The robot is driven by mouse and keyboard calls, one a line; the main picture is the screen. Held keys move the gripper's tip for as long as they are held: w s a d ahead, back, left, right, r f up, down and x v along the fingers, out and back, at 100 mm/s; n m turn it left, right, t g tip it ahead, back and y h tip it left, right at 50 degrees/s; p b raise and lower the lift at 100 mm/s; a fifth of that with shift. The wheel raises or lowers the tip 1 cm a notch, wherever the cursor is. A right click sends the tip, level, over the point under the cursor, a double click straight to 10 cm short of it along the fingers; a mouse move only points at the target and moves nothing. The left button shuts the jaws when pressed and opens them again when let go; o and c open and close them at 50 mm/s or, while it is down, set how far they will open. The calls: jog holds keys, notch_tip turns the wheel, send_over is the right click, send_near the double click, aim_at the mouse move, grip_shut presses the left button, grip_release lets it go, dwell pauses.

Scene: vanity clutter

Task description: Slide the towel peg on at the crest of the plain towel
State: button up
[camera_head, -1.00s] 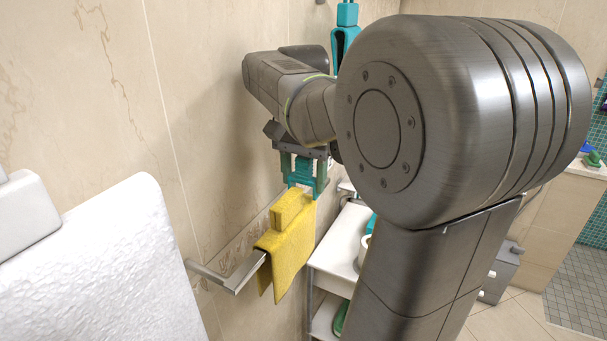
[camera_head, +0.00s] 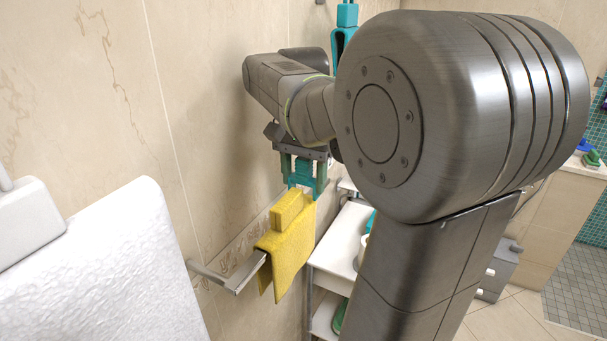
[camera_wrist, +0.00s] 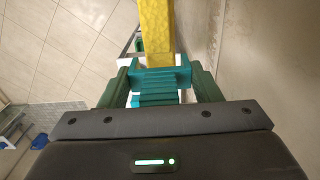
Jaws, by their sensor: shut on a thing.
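A yellow towel (camera_head: 288,251) hangs folded over a metal wall rail (camera_head: 240,276), with a thicker folded strip standing up along its top. My gripper (camera_head: 306,184) points down at the far end of the towel's crest and is shut on the teal towel peg (camera_head: 300,171). In the wrist view the peg (camera_wrist: 158,84) sits between the two green fingers, and the yellow towel (camera_wrist: 157,32) runs away from its front edge. The peg's lower end meets the top of the towel; how far it straddles the cloth is hidden.
The tiled wall (camera_head: 205,120) runs close behind the rail. A white shelf unit (camera_head: 340,240) stands just right of the towel. A teal object (camera_head: 346,30) hangs higher on the wall. A white textured surface (camera_head: 110,270) fills the lower left.

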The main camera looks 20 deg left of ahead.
aim_at(303, 179)
jog(key=shift+f+b, duration=1.15)
jog(key=shift+f, duration=0.95)
jog(key=o, duration=1)
notch_tip(303, 179, up, 14)
jog(key=shift+f, duration=0.1)
notch_tip(303, 179, down, 14)
jog(key=shift+r, duration=0.45)
dwell(0.5)
